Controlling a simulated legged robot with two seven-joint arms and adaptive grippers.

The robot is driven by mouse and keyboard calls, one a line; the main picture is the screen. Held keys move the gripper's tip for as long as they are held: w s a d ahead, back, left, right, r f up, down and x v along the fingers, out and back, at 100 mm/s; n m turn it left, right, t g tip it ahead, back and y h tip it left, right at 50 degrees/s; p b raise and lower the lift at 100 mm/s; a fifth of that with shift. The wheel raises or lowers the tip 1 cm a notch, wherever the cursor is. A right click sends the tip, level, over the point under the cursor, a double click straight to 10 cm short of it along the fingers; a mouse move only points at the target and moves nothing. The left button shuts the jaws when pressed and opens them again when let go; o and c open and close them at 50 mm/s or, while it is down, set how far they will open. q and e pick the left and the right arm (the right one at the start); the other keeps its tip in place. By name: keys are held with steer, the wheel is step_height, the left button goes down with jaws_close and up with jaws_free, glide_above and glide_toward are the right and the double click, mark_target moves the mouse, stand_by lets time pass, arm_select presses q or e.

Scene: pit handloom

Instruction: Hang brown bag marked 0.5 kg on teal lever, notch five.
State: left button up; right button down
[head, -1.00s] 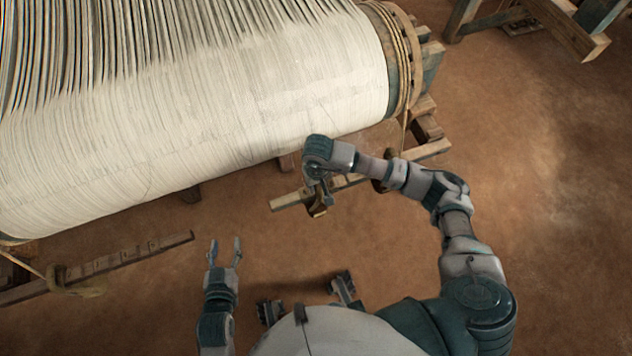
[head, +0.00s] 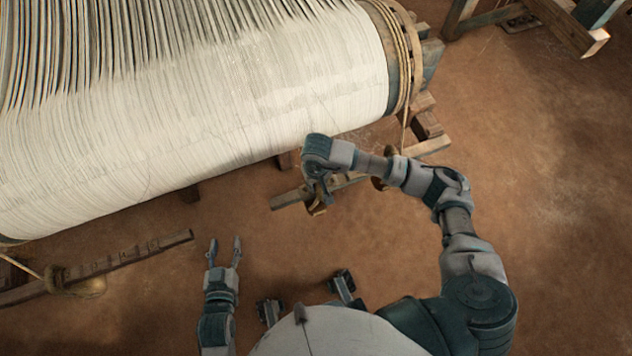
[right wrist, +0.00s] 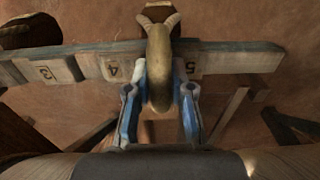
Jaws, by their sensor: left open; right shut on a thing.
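My right gripper (right wrist: 158,108) is shut on the tan loop of a brown bag (right wrist: 158,12). The loop crosses the lever (right wrist: 245,62) between the numbers 4 and 5, close beside the 5. I cannot tell whether it rests in a notch. The bag's mark is not visible. In the head view this lever (head: 283,200) looks plain wood, and the held bag (head: 317,209) is at its left end, partly behind my right gripper (head: 322,200). My left gripper (head: 224,248) is open and empty, well left of it.
Another bag (head: 380,183) is at the same lever, further right; a dark bag (right wrist: 30,30) also shows in the right wrist view. The warp beam (head: 200,110) stands behind.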

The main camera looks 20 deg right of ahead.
steer(key=shift+f, duration=0.15)
steer(key=c, duration=0.9)
jaws_free()
steer(key=shift+a, duration=0.1)
steer(key=shift+c, duration=0.2)
step_height(320, 180, up, 12)
steer(key=shift+f, duration=0.1)
